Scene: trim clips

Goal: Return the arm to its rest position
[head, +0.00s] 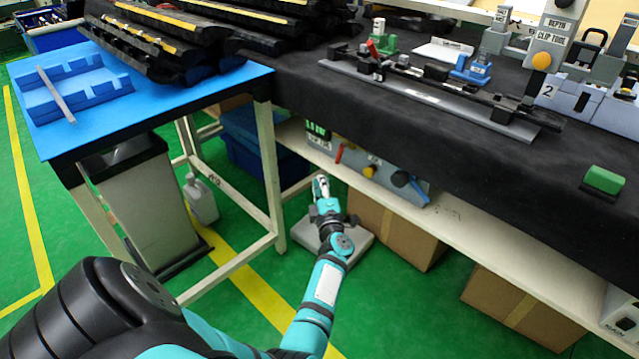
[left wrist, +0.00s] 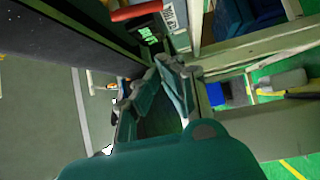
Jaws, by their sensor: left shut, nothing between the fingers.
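My left gripper (head: 321,187) is at the end of my teal left arm, low in front of the workbench and below the level of its top. It is shut and empty. In the left wrist view its fingers (left wrist: 168,68) meet near the middle of the picture, with nothing between them. It appears near the bench's lower shelf, but the gap to the shelf cannot be told. My right gripper is not in view.
The black-covered workbench (head: 470,155) carries a long trim piece in a grey fixture (head: 440,97). A blue table (head: 170,95) stands left with a blue rack. A lower shelf (head: 450,215) holds tools. Cardboard boxes (head: 395,228) and a grey bin (head: 150,210) stand below. Green floor is open in front.

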